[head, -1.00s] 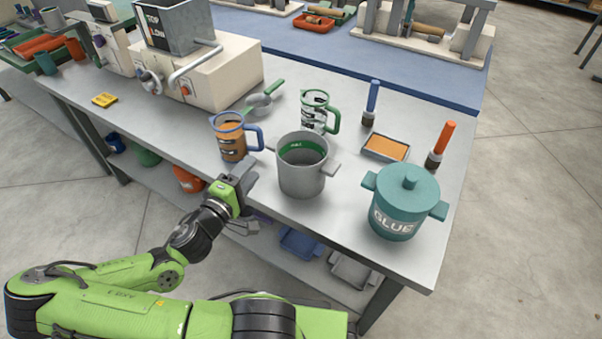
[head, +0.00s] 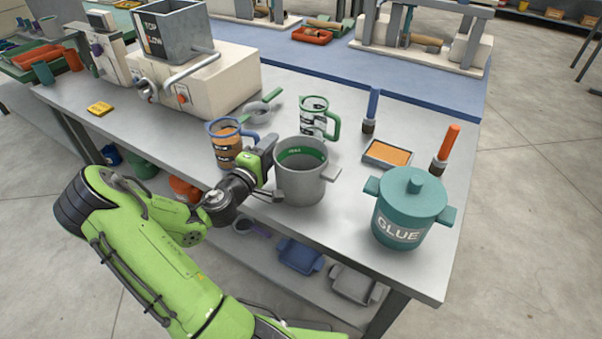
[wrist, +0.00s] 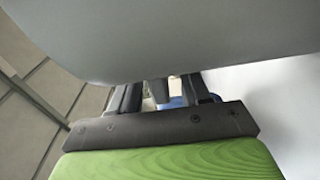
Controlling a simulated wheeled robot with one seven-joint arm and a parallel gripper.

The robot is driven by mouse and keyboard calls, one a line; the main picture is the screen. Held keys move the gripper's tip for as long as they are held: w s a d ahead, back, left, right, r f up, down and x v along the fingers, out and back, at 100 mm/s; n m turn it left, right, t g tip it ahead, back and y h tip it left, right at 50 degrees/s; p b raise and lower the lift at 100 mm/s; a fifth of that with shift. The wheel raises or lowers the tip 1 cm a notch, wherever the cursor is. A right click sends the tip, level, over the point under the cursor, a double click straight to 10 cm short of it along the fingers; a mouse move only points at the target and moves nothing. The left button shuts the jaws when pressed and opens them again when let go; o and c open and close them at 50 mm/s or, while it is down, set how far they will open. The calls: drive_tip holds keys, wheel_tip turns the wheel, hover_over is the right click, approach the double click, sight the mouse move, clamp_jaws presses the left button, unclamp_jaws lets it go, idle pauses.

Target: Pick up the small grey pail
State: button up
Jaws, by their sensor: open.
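The small grey pail (head: 301,184) stands upright near the front edge of the workbench. It has a green band inside and a stub handle on its right; its left handle is hidden by my gripper. My gripper (head: 271,172) is open at the pail's left side, very close to its wall. In the wrist view the pail's grey wall (wrist: 190,35) fills the top, just beyond my gripper fingers (wrist: 160,93). I cannot tell whether the fingers touch the pail or are around its left handle.
A blue-rimmed jug (head: 226,146) stands close behind my gripper at left. A green-handled jug (head: 314,118) is behind the pail. A teal glue pot (head: 408,208) is to the right, with an orange pad tray (head: 388,153) behind it. Bare bench (head: 345,215) lies between pail and glue pot.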

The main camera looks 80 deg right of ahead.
clamp_jaws()
